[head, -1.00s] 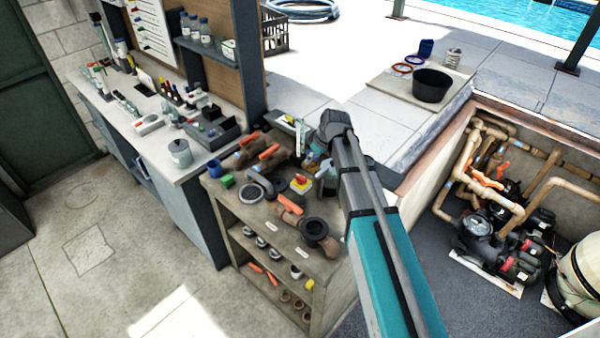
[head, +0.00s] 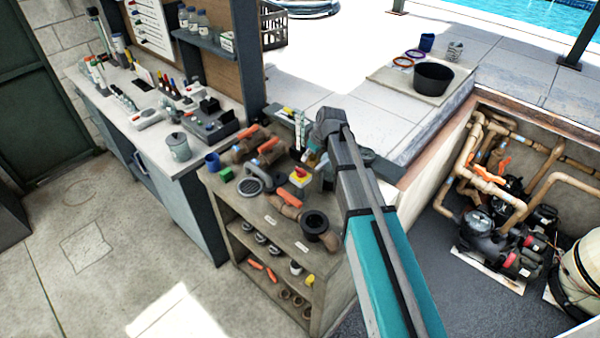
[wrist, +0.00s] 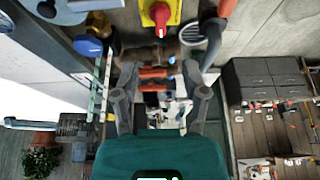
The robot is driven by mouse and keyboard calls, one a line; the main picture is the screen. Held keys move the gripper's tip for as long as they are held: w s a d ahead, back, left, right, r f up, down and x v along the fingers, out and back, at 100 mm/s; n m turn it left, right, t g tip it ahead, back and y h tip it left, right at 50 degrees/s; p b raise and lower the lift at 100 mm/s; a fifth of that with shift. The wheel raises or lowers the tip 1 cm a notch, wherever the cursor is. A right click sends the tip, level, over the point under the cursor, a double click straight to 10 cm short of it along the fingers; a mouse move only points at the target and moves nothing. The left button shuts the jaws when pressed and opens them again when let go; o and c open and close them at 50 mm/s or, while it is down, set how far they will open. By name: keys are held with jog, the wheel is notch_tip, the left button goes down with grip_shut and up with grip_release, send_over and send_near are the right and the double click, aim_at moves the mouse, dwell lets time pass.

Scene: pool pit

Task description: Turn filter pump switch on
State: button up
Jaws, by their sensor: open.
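The switch is a red knob on a yellow plate atop a grey box (head: 299,176), on the wooden shelf unit's top in the head view. In the head view my arm reaches over the unit's right side, just right of the switch, and mostly hides the gripper.
Pumps and pipes (head: 490,232) stand in the pit at right. Open floor (head: 110,270) lies at left.

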aim_at(301, 169)
jog(key=shift+b+x, duration=4.5)
jog(key=shift+x, duration=0.65)
grip_shut()
jog(key=shift+a, duration=0.1)
